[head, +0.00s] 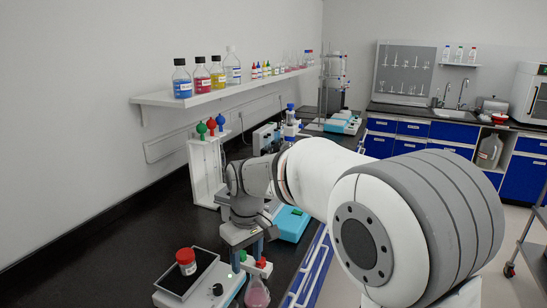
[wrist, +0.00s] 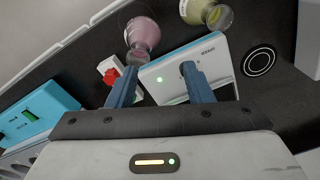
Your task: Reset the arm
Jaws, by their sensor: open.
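My gripper (head: 246,262) hangs from the arm over the black bench in the head view, pointing down. In the wrist view its two blue fingers (wrist: 159,72) stand apart, and nothing is held between them. Below and beyond them lies a white device (wrist: 165,72) with a green light. A flask with pink liquid (wrist: 142,36) stands past the left finger; it also shows in the head view (head: 257,293) close to the gripper. My arm crosses the head view and hides part of the bench.
A red-capped jar (head: 187,263) sits on a device at the front left. A white rack (head: 206,165) and a turquoise device (head: 291,223) are nearby. A wall shelf (head: 215,91) holds bottles. A flask with yellowish liquid (wrist: 208,12) shows in the wrist view.

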